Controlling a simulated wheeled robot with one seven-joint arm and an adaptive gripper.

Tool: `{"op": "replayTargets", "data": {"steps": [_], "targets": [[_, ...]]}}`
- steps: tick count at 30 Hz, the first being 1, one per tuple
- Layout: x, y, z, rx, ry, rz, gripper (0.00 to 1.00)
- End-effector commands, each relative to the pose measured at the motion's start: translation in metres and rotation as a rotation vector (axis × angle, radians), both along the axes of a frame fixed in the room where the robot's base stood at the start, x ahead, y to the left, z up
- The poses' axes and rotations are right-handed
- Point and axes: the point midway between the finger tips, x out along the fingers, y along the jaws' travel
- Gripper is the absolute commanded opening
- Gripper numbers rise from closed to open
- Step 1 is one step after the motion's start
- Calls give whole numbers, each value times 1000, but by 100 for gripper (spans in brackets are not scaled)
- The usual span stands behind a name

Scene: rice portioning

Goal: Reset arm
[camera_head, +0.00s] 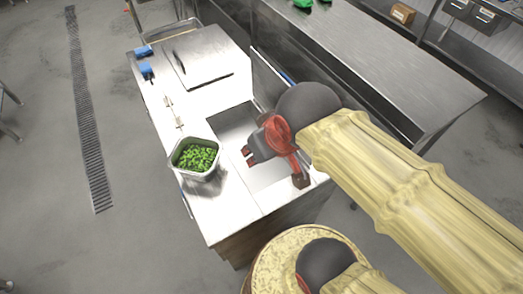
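My gripper (248,157) hangs over the recessed opening in the white and steel counter, to the right of a container of green food. My arm, in a pale yellow cover, reaches in from the lower right. It hides part of the counter's right side.
A square container (177,163) of green pieces (195,157) stands on the counter (222,213). A steel lid (197,58) and blue-handled items (146,70) lie farther back. A long steel table (350,50) stands at the right.

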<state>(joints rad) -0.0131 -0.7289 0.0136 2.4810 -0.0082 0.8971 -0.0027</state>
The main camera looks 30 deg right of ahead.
Motion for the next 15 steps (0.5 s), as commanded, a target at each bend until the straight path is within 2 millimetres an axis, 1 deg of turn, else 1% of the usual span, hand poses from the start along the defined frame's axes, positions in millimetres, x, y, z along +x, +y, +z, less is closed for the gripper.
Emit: {"op": "replayTargets", "data": {"steps": [3, 11, 13, 15], "targets": [[-7, -2, 1, 9, -13, -18, 27], [-7, -2, 1, 10, -13, -19, 27], [-7, -2, -2, 9, -13, -18, 27], [-7, -2, -9, 9, -13, -18, 27]]}}
